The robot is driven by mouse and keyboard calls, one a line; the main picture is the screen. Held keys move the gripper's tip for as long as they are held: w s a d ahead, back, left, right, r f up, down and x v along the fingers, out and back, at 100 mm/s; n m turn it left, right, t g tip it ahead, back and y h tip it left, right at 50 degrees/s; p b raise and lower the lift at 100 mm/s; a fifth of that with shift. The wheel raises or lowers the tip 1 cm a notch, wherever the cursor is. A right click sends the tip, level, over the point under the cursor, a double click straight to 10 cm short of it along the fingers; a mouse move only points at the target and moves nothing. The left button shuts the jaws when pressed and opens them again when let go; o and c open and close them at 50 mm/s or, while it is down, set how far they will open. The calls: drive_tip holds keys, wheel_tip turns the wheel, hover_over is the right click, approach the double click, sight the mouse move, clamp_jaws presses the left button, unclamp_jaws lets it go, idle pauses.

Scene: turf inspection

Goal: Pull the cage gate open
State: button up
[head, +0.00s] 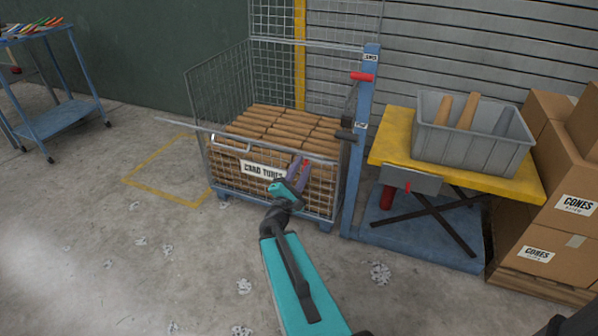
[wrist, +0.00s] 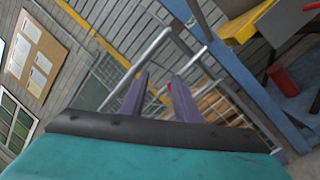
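The wire-mesh cage (head: 195,95) stands mid-picture in the head view, filled with brown card tubes (head: 285,122). Its low front gate (head: 318,200) carries a white label reading "CARD TUBES" and has a pale metal rail along its top. My gripper (head: 299,166) is in front of the gate's upper right part; the head view does not show whether it touches. In the wrist view my gripper (wrist: 160,82) has its two purple-grey fingers apart, with nothing clearly held between them. Slanting metal bars (wrist: 150,55) and the mesh lie beyond the fingertips.
A blue post (head: 362,110) with a red handle (head: 361,77) stands at the cage's right. Beside it is a yellow-topped lift table (head: 395,135) with a grey bin (head: 470,150), then cardboard boxes (head: 570,205). A blue cart (head: 65,122) is far left. Floor at front left is mostly clear.

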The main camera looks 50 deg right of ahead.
drive_tip(key=shift+p+v, duration=1.15)
drive_tip(key=shift+p, duration=0.2)
clamp_jaws()
drive_tip(key=s+a+f+m+g+y, duration=0.35)
drive_tip(key=a+f, duration=0.25)
drive_tip(key=f, duration=0.3)
drive_tip(key=s+a+f+m+g+y, duration=0.25)
drive_tip(key=s+a+f, duration=0.2)
drive_tip(key=f, duration=0.55)
drive_tip(key=s+a+f+m+g+y, duration=0.25)
drive_tip(key=a+f, duration=0.35)
drive_tip(key=f, duration=0.3)
drive_tip(key=s+a+f+g+y, duration=0.1)
drive_tip(key=s+a+f+y, duration=0.2)
drive_tip(key=a, duration=0.6)
drive_tip(key=s+a+f+m+g+y, duration=0.1)
drive_tip(key=s+a+f+y, duration=0.2)
drive_tip(key=a, duration=0.6)
drive_tip(key=s+a+f+m+g+y, duration=0.1)
drive_tip(key=s+a+f+y, duration=0.3)
drive_tip(key=a, duration=0.4)
drive_tip(key=shift+s+a+f+g, duration=0.4)
drive_tip(key=shift+s+f+g, duration=0.05)
drive_tip(key=shift+s+f, duration=0.2)
